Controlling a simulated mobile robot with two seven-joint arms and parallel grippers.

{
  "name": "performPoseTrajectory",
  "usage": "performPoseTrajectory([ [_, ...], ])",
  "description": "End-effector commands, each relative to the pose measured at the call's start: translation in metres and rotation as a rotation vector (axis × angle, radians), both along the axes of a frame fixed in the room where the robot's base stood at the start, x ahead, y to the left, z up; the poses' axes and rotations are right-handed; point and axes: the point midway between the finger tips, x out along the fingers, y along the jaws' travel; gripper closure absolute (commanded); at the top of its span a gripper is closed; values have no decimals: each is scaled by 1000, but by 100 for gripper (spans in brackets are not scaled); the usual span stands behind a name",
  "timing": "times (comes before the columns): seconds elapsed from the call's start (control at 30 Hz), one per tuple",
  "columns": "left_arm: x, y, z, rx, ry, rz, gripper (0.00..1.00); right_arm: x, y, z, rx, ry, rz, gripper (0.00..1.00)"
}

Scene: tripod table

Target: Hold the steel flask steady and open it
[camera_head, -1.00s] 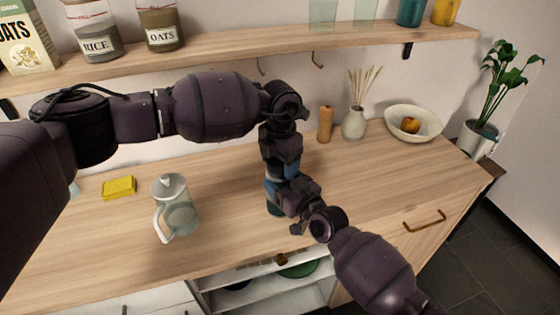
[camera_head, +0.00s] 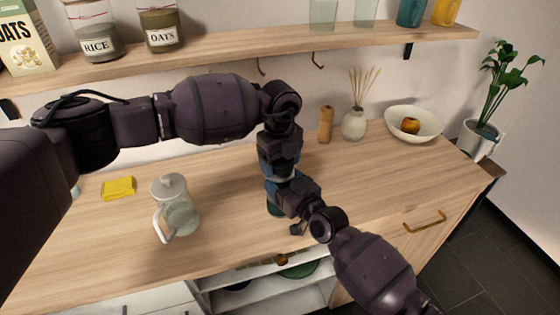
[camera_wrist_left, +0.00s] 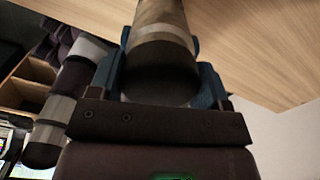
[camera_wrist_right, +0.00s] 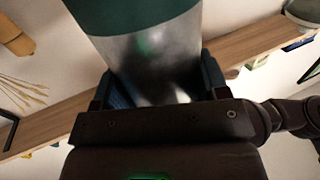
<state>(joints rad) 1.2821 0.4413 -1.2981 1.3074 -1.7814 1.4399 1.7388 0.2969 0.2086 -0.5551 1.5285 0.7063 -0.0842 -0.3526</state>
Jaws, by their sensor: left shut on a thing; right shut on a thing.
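The steel flask stands upright on the wooden counter, mostly hidden behind my grippers in the head view, where its teal base (camera_head: 274,209) shows. My left gripper (camera_head: 280,172) comes down from above and is shut on the flask's dark lid (camera_wrist_left: 160,83); a pale band and the shiny body lie beyond it in the left wrist view. My right gripper (camera_head: 281,194) comes in from the front right and is shut on the steel body (camera_wrist_right: 155,65), below the left one. In the right wrist view a teal section (camera_wrist_right: 135,15) borders the bare steel.
A glass pitcher (camera_head: 180,215) and yellow sponge (camera_head: 118,188) stand to the left. A wooden mill (camera_head: 325,125), a vase (camera_head: 353,124) and a bowl (camera_head: 428,125) with fruit stand behind and right. A shelf (camera_head: 240,50) runs above. The counter's right part is clear.

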Motion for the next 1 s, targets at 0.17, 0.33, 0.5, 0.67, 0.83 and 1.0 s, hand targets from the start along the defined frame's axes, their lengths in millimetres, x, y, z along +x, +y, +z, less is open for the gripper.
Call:
performPoseTrajectory([
  [0.17,-1,-1,0,-2,2,251,57,0,0,-1,-1,3,0,99],
  [0.33,-1,-1,0,-1,1,497,57,0,0,-1,-1,3,0,99],
  [0.5,-1,-1,0,-1,0,730,57,0,0,-1,-2,2,0,99],
  [0.67,-1,-1,0,-1,0,913,57,0,0,-1,-2,2,0,99],
  [0.83,-3,-7,0,-6,2,1090,57,0,0,-1,-2,2,1,99],
  [1.0,-4,-14,2,-16,1,1198,57,-1,1,-1,-2,3,3,99],
])
